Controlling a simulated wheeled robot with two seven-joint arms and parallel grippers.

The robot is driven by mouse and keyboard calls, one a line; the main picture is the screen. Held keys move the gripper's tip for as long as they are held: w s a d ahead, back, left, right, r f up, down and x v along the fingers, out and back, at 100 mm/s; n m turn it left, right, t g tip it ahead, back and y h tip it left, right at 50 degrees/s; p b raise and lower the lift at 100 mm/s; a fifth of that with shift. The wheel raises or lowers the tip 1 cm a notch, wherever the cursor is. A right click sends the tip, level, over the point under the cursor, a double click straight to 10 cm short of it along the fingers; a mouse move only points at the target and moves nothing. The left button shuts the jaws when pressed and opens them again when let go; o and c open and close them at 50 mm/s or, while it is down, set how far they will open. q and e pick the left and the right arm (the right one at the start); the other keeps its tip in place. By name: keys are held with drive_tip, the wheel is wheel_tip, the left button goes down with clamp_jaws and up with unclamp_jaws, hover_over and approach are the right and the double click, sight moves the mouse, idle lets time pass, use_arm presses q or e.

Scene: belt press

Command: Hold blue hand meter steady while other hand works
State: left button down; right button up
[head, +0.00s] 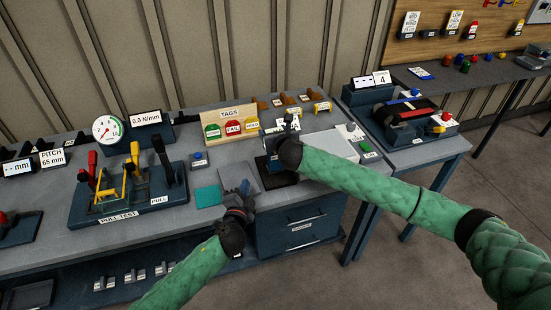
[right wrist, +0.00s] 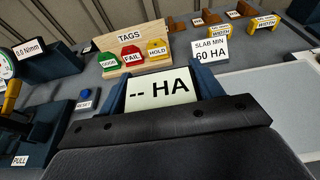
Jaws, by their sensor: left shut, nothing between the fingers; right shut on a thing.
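The blue hand meter (right wrist: 240,108) shows up close in the right wrist view, its pale screen reading "-- HA". My right gripper (head: 284,140) is shut on the meter above the bench; its dark fingers cross the bottom of the screen in the right wrist view. In the head view the gripper and wrist hide much of the meter, and I cannot tell whether its lower end touches anything. My left gripper (head: 242,193) is shut and empty, low over the front edge of the bench, to the left of the meter and apart from it.
A teal square (head: 207,196) and a grey square lie near the left gripper. A blue reset button (right wrist: 85,96) and the TAGS rack (head: 230,122) stand behind. The pull test rig (head: 130,190) is to the left. A pale slab (head: 333,146) lies to the right.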

use_arm(q)
drive_tip(key=s+d+r+m+g+h, duration=0.1)
drive_tip(key=s+d+r+m+h, duration=0.2)
drive_tip(key=d+m+h, duration=0.3)
drive_tip(key=m, duration=0.3)
drive_tip(key=shift+d+r, duration=0.15)
drive_tip(key=shift+d, duration=0.1)
drive_tip(key=shift+w, duration=0.15)
drive_tip(key=w+a+x, duration=0.1)
drive_tip(key=a+x, duration=0.1)
drive_tip(key=x, duration=1)
drive_tip(key=shift+w, duration=0.45)
drive_tip(key=shift+w+a, duration=0.1)
